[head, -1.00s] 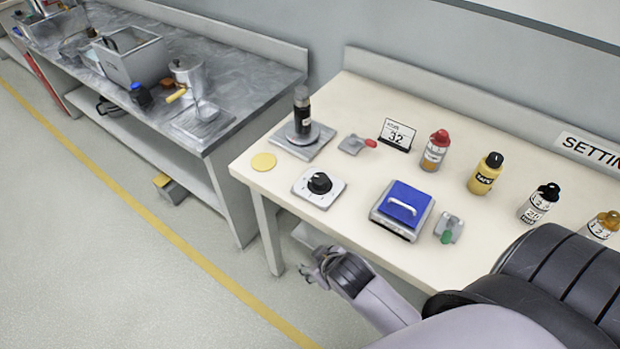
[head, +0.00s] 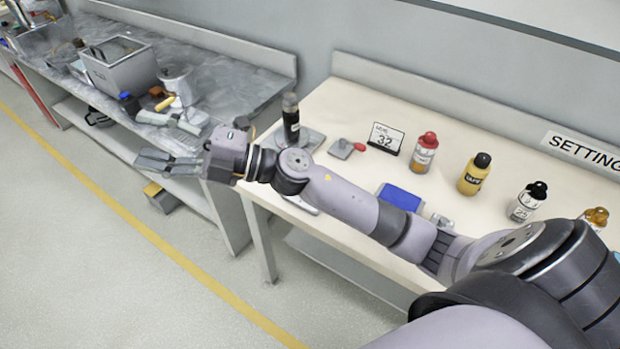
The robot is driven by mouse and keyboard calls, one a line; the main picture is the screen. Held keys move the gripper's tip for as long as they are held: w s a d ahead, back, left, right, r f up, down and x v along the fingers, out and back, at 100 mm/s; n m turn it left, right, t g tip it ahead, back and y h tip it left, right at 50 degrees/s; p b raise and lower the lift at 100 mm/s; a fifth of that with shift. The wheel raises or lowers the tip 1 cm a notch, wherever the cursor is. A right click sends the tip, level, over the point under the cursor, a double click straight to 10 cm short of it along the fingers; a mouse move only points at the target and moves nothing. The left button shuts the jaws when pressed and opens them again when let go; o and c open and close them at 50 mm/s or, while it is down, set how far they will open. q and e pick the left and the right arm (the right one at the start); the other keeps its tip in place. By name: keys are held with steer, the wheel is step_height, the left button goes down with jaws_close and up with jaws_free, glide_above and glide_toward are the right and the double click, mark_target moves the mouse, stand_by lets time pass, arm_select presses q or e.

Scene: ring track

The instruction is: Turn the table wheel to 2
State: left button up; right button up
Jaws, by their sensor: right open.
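The white plate (head: 300,205) of the black-knobbed dial is almost wholly hidden behind my right arm; only a sliver of its edge shows at the table's front left, and the knob and marks are covered. I cannot tell which of these is the table wheel. My right gripper (head: 142,138) is open and empty, past the table's left end, over the floor and the front of the grey bench. My left gripper is out of view.
On the cream table (head: 450,125) are a card reading 32 (head: 384,138), a red-handled lever (head: 345,148), a partly hidden blue-lidded box (head: 401,195) and several bottles. The grey bench (head: 235,70) at left holds a grey bin (head: 118,66) and a metal pot.

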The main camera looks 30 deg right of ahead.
step_height(320, 180, down, 7)
steer(key=s+n+g+h, duration=0.2)
steer(key=n+g+h, duration=0.2)
steer(key=n+g, duration=0.6)
steer(key=w+d+f+h, duration=0.1)
steer(key=d+f+h, duration=0.35)
steer(key=d, duration=0.25)
steer(key=d+r+m+g+h, duration=0.25)
steer(key=d+h, duration=0.75)
steer(key=d, duration=1.2)
steer(key=shift+t, duration=0.25)
steer(key=f, duration=0.6)
steer(key=f+p, duration=0.1)
steer(key=f, duration=0.5)
steer(key=f+p, duration=0.1)
steer(key=f, duration=0.5)
steer(key=shift+w+a, duration=0.2)
steer(key=shift+w, duration=0.15)
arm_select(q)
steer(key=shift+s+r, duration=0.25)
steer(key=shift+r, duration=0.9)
